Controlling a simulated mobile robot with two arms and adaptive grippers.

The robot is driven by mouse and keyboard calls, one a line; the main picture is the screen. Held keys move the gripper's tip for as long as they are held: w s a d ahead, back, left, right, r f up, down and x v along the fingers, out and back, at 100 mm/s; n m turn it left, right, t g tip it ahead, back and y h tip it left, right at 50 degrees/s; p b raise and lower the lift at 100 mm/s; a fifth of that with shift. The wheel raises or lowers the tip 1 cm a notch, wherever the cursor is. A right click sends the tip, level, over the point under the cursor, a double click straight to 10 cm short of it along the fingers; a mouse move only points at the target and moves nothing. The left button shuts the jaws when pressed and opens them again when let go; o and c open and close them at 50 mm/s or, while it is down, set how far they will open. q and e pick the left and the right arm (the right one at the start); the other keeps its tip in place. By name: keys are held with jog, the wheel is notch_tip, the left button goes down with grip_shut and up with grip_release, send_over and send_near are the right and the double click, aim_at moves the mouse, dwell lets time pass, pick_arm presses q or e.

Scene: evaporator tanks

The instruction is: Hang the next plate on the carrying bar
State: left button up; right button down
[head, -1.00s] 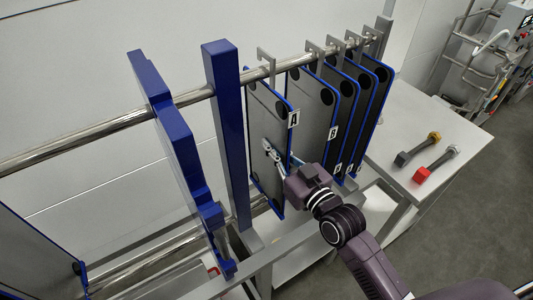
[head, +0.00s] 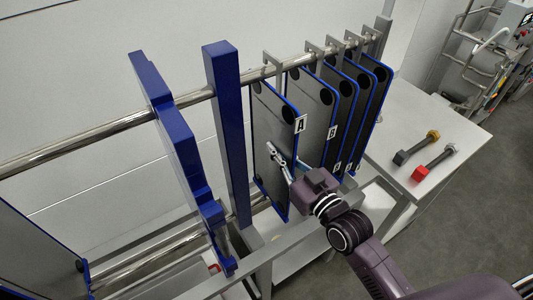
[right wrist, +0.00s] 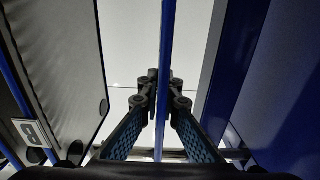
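Plate A (head: 275,100), grey with a blue edge and an "A" label, is upright at the steel carrying bar (head: 235,82), just right of the blue post. Its hook (head: 272,62) is at the bar; I cannot tell if it rests there. Plate B (head: 312,100) and several more plates hang close together to its right. My right gripper (head: 277,153) is at plate A's front edge. In the right wrist view its fingers (right wrist: 163,92) close on both sides of plate A's blue edge (right wrist: 166,40). My left gripper is out of view.
A blue upright post (head: 226,130) and a notched blue end piece (head: 178,150) stand left of plate A. A grey table (head: 440,140) at right holds two bolt-like tools (head: 415,147). A gap shows between plates A and B.

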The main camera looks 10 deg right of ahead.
aim_at(294, 169)
jog(key=shift+p+v, duration=0.5)
jog(key=shift+v, duration=1.85)
jog(key=shift+r, duration=0.1)
jog(key=p+v, duration=0.3)
jog(key=v, duration=1.3)
